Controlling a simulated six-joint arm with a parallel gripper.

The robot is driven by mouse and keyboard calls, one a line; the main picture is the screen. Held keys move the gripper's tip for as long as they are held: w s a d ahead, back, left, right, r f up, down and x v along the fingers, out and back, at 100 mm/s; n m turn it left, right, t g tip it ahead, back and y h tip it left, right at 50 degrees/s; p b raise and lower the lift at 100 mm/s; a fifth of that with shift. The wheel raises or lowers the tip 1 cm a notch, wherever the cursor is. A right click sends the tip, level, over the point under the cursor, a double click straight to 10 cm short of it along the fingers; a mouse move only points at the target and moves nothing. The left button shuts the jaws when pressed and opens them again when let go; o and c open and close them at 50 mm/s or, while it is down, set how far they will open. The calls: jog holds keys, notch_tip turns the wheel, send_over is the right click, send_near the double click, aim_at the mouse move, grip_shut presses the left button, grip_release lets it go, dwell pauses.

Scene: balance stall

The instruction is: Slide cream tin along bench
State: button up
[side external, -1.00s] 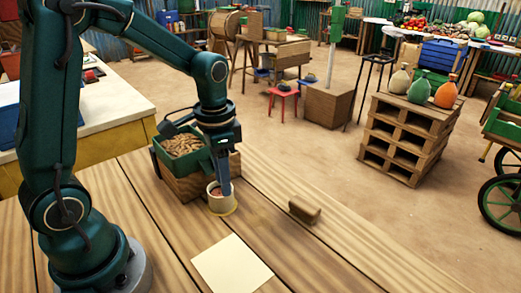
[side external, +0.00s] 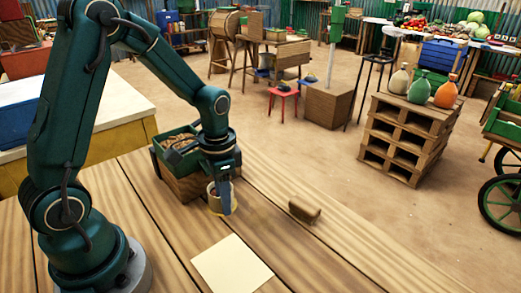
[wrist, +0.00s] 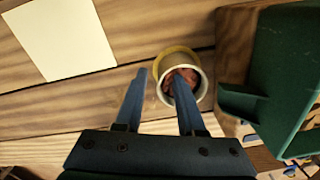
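The cream tin (side external: 214,203) stands on the wooden bench (side external: 150,215), just in front of the green crate, with reddish-brown contents showing in its mouth. It also shows in the wrist view (wrist: 200,92), with a yellowish lower part. My gripper (wrist: 160,75) is low at the tin, with its two blue fingers apart. In the wrist view one finger overlaps the tin's mouth and the other is outside, to the left. In the side view my gripper (side external: 226,208) has a finger in front of the tin, hiding part of it. Contact cannot be told.
A green crate (side external: 158,160) of brown produce sits on a wooden box (side external: 185,187) close behind the tin. A pale sheet (side external: 232,265) lies flat nearer the front. A brown block (side external: 304,210) lies to the right. The bench between is clear.

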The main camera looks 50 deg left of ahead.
grip_shut()
dwell(1.5)
